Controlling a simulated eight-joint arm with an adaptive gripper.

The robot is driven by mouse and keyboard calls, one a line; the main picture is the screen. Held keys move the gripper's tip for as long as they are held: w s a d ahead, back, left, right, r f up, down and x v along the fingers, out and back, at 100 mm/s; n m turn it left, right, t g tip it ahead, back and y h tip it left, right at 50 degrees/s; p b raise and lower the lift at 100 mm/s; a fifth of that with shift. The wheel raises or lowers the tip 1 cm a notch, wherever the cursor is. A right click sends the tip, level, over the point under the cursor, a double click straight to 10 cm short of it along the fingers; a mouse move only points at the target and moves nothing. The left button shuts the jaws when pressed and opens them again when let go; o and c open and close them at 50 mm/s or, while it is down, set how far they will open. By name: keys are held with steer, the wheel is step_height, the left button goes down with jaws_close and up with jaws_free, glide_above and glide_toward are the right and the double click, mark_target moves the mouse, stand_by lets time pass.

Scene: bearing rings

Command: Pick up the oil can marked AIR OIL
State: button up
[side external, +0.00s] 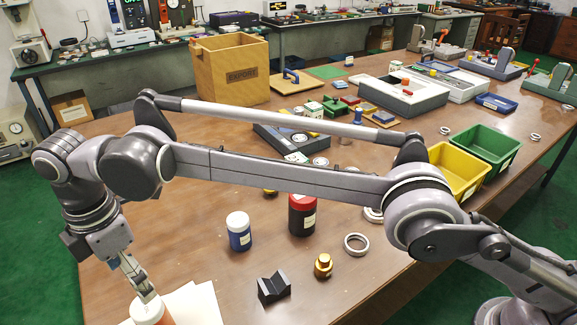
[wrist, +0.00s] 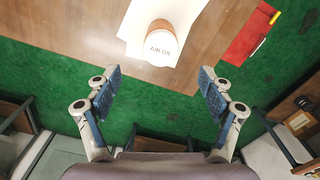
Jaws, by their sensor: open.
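The oil can marked AIR OIL (wrist: 161,45) shows its lettering in the wrist view, on a pale end with an orange-brown body. It lies ahead of my gripper (wrist: 159,80), whose two fingers are spread apart with nothing between them. In the side external view, the can (side external: 150,310) has a white top and an orange body, cut off by the bottom edge. My gripper (side external: 138,278) points down just above it there. I cannot tell whether a fingertip touches the can.
White paper (side external: 195,304) lies by the can. A blue jar (side external: 239,234), a black jar with a red lid (side external: 302,217), a black V-block (side external: 273,288), a brass piece (side external: 323,265) and a ring (side external: 355,243) stand to the right. A red item (wrist: 250,33) lies near the table edge.

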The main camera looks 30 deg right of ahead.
mark_target(147, 309)
steer(key=shift+s+a+f, duration=0.1)
steer(key=shift+f, duration=2.55)
steer(key=shift+s+a+f, duration=0.1)
steer(key=shift+f, duration=2.55)
steer(key=c, duration=1.5)
